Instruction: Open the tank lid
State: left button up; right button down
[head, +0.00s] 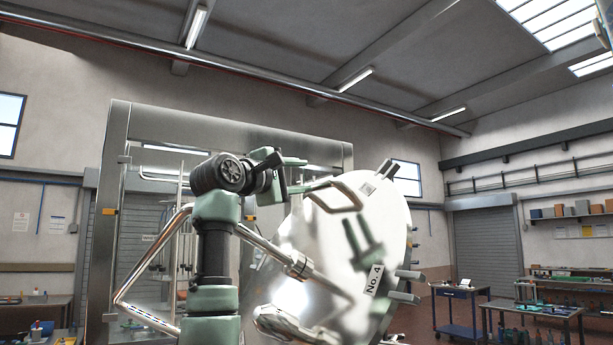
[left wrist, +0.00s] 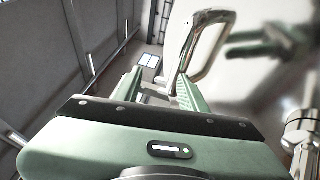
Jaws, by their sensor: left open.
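The tank lid (head: 315,245) is a large round mirror-bright metal disc with a "No.4" label, standing steeply tilted right of centre in the head view. A bent metal bar handle (head: 347,188) sticks out near its top; it also shows in the left wrist view (left wrist: 221,42). My left gripper (head: 303,174) is open, its two green fingers pointing at the handle from the left. In the left wrist view the gripper (left wrist: 158,84) has the handle just beyond and beside its right finger. Whether they touch I cannot tell. My right gripper is not in view.
A big metal frame (head: 230,127) stands behind my left arm. Blue-framed workbenches (head: 459,292) stand at the right. Several short pegs (head: 408,275) stick out along the lid's rim.

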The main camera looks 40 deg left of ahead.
pick_arm(q)
jog(key=b+v, duration=0.3)
jog(key=v, duration=0.4)
jog(key=shift+b, duration=0.35)
